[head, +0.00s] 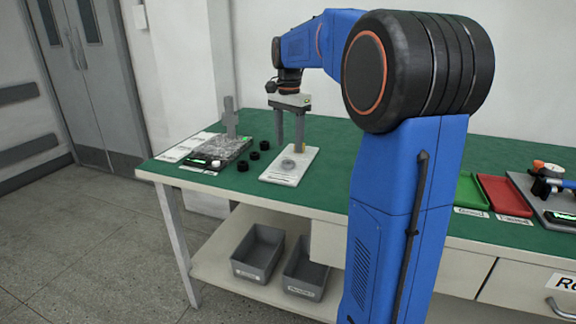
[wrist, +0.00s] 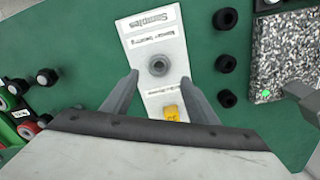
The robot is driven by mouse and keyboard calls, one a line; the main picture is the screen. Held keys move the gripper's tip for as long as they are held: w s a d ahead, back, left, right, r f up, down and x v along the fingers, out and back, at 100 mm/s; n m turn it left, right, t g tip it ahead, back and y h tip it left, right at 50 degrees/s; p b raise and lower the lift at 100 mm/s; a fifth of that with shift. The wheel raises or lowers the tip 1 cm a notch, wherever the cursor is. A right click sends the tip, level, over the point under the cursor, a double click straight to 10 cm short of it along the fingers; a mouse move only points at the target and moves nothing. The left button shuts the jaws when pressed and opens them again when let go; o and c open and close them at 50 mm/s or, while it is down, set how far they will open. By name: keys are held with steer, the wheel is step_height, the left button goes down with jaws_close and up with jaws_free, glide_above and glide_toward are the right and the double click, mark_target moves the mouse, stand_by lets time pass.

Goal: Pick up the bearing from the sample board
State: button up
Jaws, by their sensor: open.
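The sample board (head: 276,177) is a white plate on the green table, and in the wrist view (wrist: 140,45) it carries printed labels, one reading "Samples". The bearing (head: 287,164) is a small grey ring on the board; in the wrist view the bearing (wrist: 158,66) shows a dark centre hole. A yellow part (wrist: 171,113) sits at the board's near end in the wrist view. My gripper (head: 290,146) points down above the board, open and empty. In the wrist view its fingers (wrist: 158,82) stand either side of the board, with the bearing between and slightly beyond the tips.
Several black rings (head: 254,156) stand left of the board. Beyond them is a speckled grey slab (head: 217,148) with a grey upright. Green (head: 471,192) and red (head: 504,195) trays lie at the right. Two grey bins (head: 258,253) sit on the lower shelf.

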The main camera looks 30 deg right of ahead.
mark_target(288, 164)
steer(key=shift+s+a+f, duration=0.1)
steer(key=shift+f, duration=1.35)
steer(key=shift+s+a+f, duration=0.1)
steer(key=shift+f, duration=1.3)
steer(key=c, duration=1.2)
